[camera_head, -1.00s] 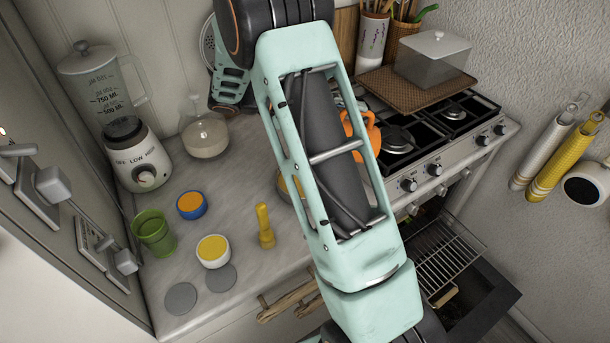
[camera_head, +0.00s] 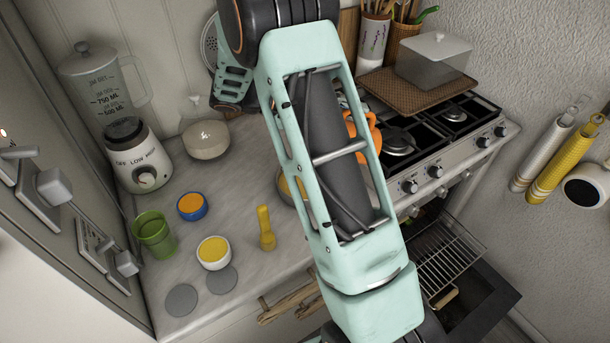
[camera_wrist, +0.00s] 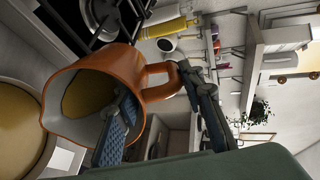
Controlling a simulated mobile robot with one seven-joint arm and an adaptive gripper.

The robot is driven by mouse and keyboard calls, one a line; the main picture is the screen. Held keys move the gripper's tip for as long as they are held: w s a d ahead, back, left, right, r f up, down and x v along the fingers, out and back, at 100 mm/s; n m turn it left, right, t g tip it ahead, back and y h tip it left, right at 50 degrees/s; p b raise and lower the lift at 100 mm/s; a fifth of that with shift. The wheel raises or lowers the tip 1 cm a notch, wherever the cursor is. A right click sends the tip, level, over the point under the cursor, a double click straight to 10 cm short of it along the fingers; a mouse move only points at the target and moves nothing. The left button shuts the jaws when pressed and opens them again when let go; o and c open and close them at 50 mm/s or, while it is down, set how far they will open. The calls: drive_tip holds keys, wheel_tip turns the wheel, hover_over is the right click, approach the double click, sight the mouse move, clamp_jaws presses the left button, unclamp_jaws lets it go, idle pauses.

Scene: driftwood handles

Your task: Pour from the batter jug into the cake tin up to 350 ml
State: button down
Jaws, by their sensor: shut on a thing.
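The orange batter jug (camera_wrist: 72,92) is tipped in the wrist view, with yellow-brown batter in its mouth. My gripper (camera_wrist: 160,103) is shut on the jug at its handle side. A wide round tin with pale batter in it, seemingly the cake tin (camera_wrist: 48,148), is cut off at the left edge, beside the jug's lip. I cannot make out a stream or a level mark. In the head view, my arm hides my gripper and most of the jug (camera_head: 374,130). A sliver of the tin (camera_head: 287,194) shows left of my arm on the counter.
A stove (camera_head: 420,140) stands to the right, above an open oven (camera_head: 450,265). A blender (camera_head: 135,155), a green cup (camera_head: 154,235), a blue bowl (camera_head: 192,206), a white bowl (camera_head: 213,253) and a yellow shaker-like object (camera_head: 266,228) stand on the left counter.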

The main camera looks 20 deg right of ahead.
sight(370, 118)
drive_tip(key=d+r+p, duration=0.1)
drive_tip(key=p, duration=0.1)
drive_tip(key=d+y+p, duration=0.1)
drive_tip(key=shift+s+r+y+p, duration=0.3)
drive_tip(key=shift+s+r+p, duration=0.05)
drive_tip(key=shift+s+r, duration=0.05)
drive_tip(key=d+f+t+y, duration=0.1)
drive_tip(key=d+f+y, duration=0.1)
drive_tip(key=shift+s+y, duration=0.15)
drive_tip(key=shift+y, duration=0.15)
drive_tip(key=shift+s+d+f, duration=0.15)
drive_tip(key=shift+s+d, duration=0.05)
drive_tip(key=shift+d, duration=0.05)
drive_tip(key=shift+w+a+y, duration=0.1)
drive_tip(key=shift+y, duration=0.2)
drive_tip(key=shift+s+d+f+t+y, duration=0.1)
drive_tip(key=shift+s+d+t+y, duration=0.05)
drive_tip(key=shift+d+y, duration=0.4)
drive_tip(key=shift+s+d+t+y, duration=0.1)
drive_tip(key=shift+d+t+y, duration=0.05)
drive_tip(key=shift+d+y, duration=0.4)
drive_tip(key=d+y, duration=0.2)
drive_tip(key=s+d+y, duration=0.1)
drive_tip(key=shift+d+f+t, duration=0.4)
drive_tip(key=shift+f+y, duration=0.1)
drive_tip(key=shift+y, duration=0.2)
